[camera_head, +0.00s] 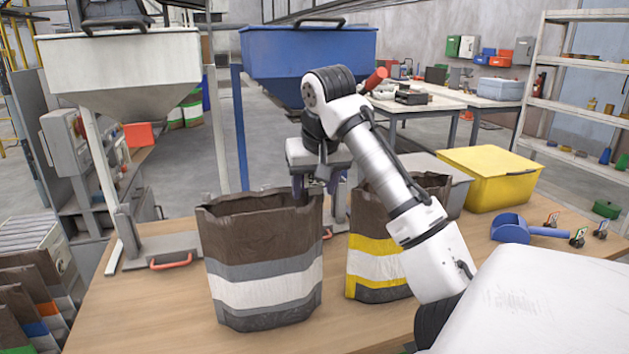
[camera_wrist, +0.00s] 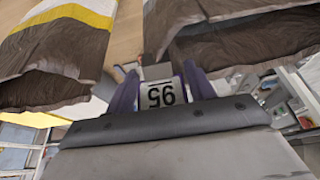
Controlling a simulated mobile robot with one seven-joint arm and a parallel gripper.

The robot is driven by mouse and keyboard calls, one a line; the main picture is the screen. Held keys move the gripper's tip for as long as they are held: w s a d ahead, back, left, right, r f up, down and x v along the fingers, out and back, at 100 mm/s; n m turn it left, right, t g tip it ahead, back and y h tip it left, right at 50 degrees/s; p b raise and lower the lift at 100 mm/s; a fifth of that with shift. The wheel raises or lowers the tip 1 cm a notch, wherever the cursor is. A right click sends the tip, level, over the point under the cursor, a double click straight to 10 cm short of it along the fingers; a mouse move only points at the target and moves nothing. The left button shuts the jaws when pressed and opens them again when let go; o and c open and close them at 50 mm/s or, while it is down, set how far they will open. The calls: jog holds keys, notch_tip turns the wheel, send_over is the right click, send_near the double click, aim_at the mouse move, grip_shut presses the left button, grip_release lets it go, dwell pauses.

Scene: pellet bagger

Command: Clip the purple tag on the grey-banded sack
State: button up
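The grey-banded sack (camera_head: 265,262) stands open on the table, brown with grey and white bands. Its brown mouth (camera_wrist: 240,45) fills the upper right of the wrist view. My gripper (camera_head: 318,186) hangs at its back right rim, pointing down. In the wrist view my gripper (camera_wrist: 160,92) has purplish fingers shut on a small tag (camera_wrist: 161,95) with a white label reading 95 upside down. The tag's dark front end lies close to the sack's rim; I cannot tell whether it touches. The tag's body colour is mostly hidden.
A yellow-banded sack (camera_head: 378,262) stands right of the grey-banded one, partly behind my arm. A blue scoop (camera_head: 525,230) and several small tags (camera_head: 578,237) lie at the right. A yellow bin (camera_head: 488,178) stands behind. A blue hopper (camera_head: 308,55) hangs above the back.

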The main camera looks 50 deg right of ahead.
jog(key=shift+o, duration=1.1)
jog(key=shift+w, duration=0.1)
jog(key=shift+o, duration=0.3)
jog(key=shift+r, duration=0.25)
jog(key=v, duration=1.4)
jog(key=shift+f, duration=0.15)
